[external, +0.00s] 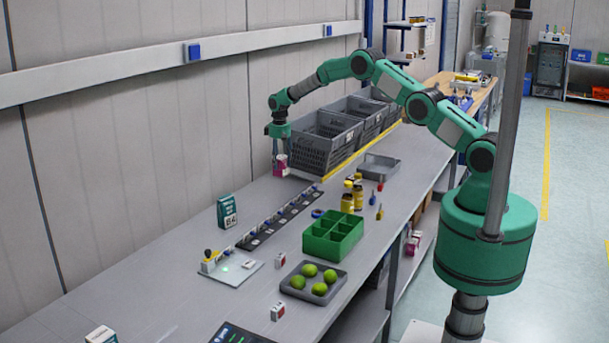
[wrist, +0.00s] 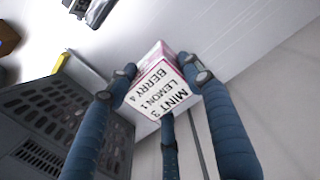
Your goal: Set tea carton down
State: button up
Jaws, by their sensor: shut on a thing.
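The tea carton (wrist: 162,86) is a small pink and white box. Its white face reads MINT, LEMON and BERRY with numbers in the wrist view. My gripper (wrist: 162,80) is shut on it, with blue padded fingers on both sides and another finger below in the picture. In the external view my gripper (external: 280,150) points down at the back of the bench. The carton (external: 281,165) shows pink below it, left of the front grey crate. I cannot tell whether the carton touches the bench.
Grey crates (external: 343,132) stand right of the gripper, close to it. A dark strip with small parts (external: 281,215) lies in front. A green and white box (external: 227,211), a green divided tray (external: 333,235) and a tray of limes (external: 313,282) stand nearer. The wall is behind.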

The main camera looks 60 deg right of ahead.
aim_at(281, 176)
jog(key=shift+f, duration=1.8)
jog(key=shift+f, duration=0.1)
jog(key=shift+f, duration=1.8)
jog(key=shift+f, duration=0.1)
jog(key=o, duration=1.3)
notch_tip(281, 176, up, 12)
jog(key=shift+r, duration=0.1)
